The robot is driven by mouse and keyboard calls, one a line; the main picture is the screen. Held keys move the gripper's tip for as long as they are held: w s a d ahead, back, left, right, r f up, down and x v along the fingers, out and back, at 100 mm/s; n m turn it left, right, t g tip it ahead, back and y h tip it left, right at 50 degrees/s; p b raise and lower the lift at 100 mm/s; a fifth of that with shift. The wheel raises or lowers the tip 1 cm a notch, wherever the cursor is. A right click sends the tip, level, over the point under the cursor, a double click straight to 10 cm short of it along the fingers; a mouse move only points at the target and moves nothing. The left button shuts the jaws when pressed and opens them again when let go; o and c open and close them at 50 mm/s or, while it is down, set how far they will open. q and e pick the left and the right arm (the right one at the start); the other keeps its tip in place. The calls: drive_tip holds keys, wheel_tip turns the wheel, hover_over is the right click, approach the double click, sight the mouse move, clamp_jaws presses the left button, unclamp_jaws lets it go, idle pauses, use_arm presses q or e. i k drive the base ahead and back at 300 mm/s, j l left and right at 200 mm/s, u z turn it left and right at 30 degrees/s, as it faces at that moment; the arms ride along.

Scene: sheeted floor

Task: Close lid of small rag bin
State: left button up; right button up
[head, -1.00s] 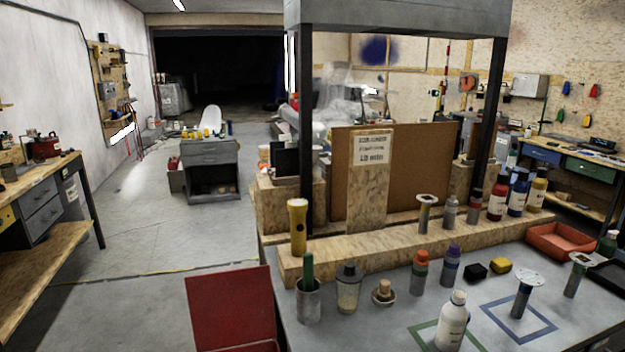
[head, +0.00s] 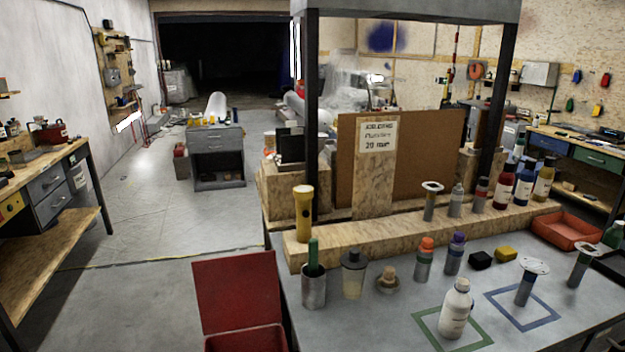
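A red bin (head: 246,341) stands at the bottom of the head view, left of the grey worktable, cut off by the lower edge. Its red lid (head: 238,288) is open and stands up behind the bin's opening, leaning slightly. Only the top of the bin's near part shows, so its inside cannot be made out. Neither of my grippers is in the head view.
The grey worktable (head: 390,325) carries several bottles, a metal cup (head: 313,287) near its left edge and a white bottle (head: 456,309). A wooden workbench (head: 45,240) stands at the left. Between them the floor (head: 150,285) is clear.

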sight(238, 291)
drive_tip(key=i+j+z, duration=0.4)
drive_tip(key=j, duration=0.15)
drive_tip(key=i+j+z, duration=0.15)
drive_tip(key=j+z, duration=0.3)
drive_tip(key=j, duration=0.15)
drive_tip(key=i+j+z, duration=0.1)
drive_tip(key=j+z, duration=0.3)
drive_tip(key=j, duration=0.3)
drive_tip(key=j+z, duration=0.4)
drive_tip(key=j, duration=0.3)
drive_tip(key=j+z, duration=0.45)
drive_tip(key=j, duration=0.3)
drive_tip(key=k+j+z, duration=0.25)
drive_tip(key=j+z, duration=0.15)
drive_tip(key=j, duration=0.25)
drive_tip(key=k+j+z, duration=0.3)
drive_tip(key=j+z, duration=0.15)
drive_tip(key=j, duration=0.15)
drive_tip(key=k+j+z, duration=0.4)
drive_tip(key=j, duration=0.15)
